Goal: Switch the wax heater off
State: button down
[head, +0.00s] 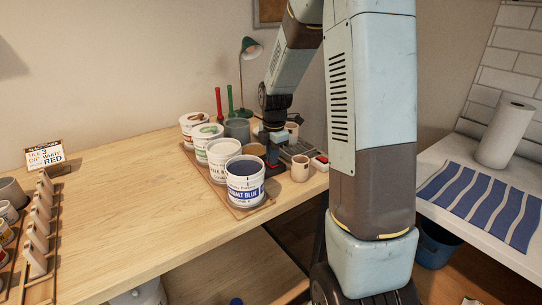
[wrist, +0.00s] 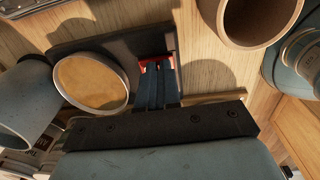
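The wax heater shows in the wrist view as a dark flat base (wrist: 105,45) with a round pan of tan wax (wrist: 90,82) on it. In the head view the tan wax pan (head: 254,149) is partly hidden behind the cobalt blue pot. My gripper (wrist: 157,72) points down over the base beside the pan. Its two fingers are together with nothing visible held between them. A small red part, which looks like the heater's switch (wrist: 145,67), is right at the fingertips and mostly covered by them. I cannot tell whether they touch it or which way it is set. My gripper (head: 274,156) also shows in the head view.
Several glaze pots, including the cobalt blue one (head: 245,182), stand on a wooden tray close left of my gripper. A small beige cup (head: 299,168) and a red-and-white item (head: 320,161) are close on the right. The table's left middle is clear.

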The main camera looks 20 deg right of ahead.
jog(key=shift+s+d+f, duration=0.1)
jog(key=shift+s+f, duration=0.15)
jog(key=shift+w+r, duration=0.1)
jog(key=shift+r, duration=0.35)
notch_tip(320, 180, up, 14)
jog(key=shift+s+f, duration=0.2)
jog(key=shift+f, duration=0.05)
